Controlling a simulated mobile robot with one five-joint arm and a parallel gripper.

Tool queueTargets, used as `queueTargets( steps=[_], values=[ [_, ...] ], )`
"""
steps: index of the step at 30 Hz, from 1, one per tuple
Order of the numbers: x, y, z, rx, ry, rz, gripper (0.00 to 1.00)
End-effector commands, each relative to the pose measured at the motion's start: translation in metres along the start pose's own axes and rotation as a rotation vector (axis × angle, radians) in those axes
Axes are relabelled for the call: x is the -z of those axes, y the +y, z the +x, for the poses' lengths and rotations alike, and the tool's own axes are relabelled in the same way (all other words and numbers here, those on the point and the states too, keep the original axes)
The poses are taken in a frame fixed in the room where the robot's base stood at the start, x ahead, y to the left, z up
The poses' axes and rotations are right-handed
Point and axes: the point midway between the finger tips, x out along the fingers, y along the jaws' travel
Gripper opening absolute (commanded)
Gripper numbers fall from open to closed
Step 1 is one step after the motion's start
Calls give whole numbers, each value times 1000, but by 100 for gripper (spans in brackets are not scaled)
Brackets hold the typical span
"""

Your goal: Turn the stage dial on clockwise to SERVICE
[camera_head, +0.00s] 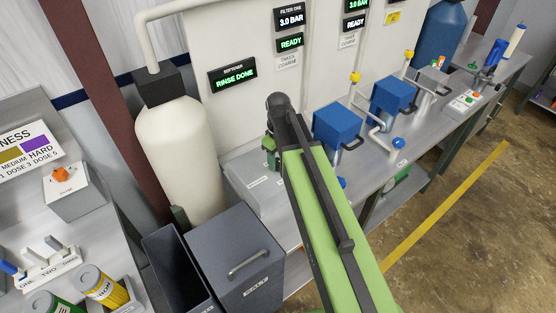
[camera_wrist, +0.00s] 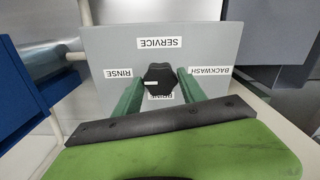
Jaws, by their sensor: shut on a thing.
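The stage dial (camera_wrist: 160,77) is a black knob on a grey panel (camera_wrist: 225,50) in the wrist view, where the labels appear upside down. SERVICE is above the dial, RINSE left, BACKWASH right, and a partly hidden label is below. A small pale mark shows on the left part of the knob; I cannot tell surely where it points. My gripper (camera_wrist: 160,90) has its green fingers on both sides of the knob and is shut on it. In the head view my gripper (camera_head: 271,150) is over the grey box (camera_head: 245,181), and the dial is hidden.
The softener display (camera_head: 233,75) reads RINSE DONE. A cream tank (camera_head: 178,150) stands left of my arm, with a dark lidded bin (camera_head: 235,255) in front. Blue-lidded units (camera_head: 338,122) and pipes stand on the bench to the right. Open floor lies at the right.

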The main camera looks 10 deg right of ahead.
Motion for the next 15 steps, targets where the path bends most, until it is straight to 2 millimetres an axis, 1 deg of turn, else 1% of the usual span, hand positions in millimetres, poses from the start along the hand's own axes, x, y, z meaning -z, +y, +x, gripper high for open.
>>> queueTargets(
  steps=[8,15],
  values=[
    [0,0,0,1,0,45,8],
    [0,0,0,1,0,191,8]
  ],
)
